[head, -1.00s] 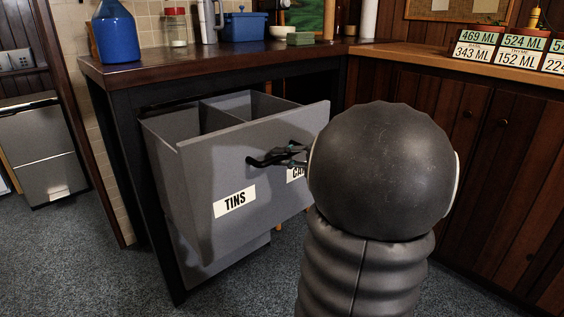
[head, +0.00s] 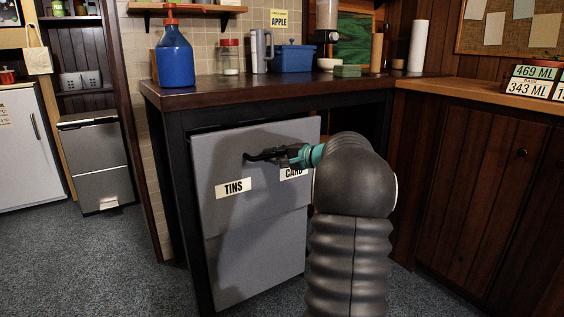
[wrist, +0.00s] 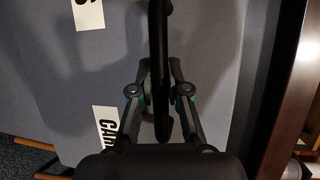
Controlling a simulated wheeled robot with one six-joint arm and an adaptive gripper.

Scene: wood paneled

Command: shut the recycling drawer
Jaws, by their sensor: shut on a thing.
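The recycling drawer (head: 225,150) has a grey front with white TINS and CARD labels. Its front now stands about in line with the grey lower front (head: 255,260), inside the dark frame under the counter, and its bins are out of sight. A small gap at the frame is too hard to judge. The black bar handle (head: 261,156) is on the drawer's upper part; in the wrist view the handle (wrist: 158,35) runs between my fingers. My gripper (head: 290,154) is shut on the handle, and my arm partly hides the CARD label.
A wooden counter (head: 350,86) above holds a blue jug (head: 175,60), a jar, a flask and a blue box (head: 294,60). Wooden cupboards (head: 475,180) stand at right. Carpet is clear at the left.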

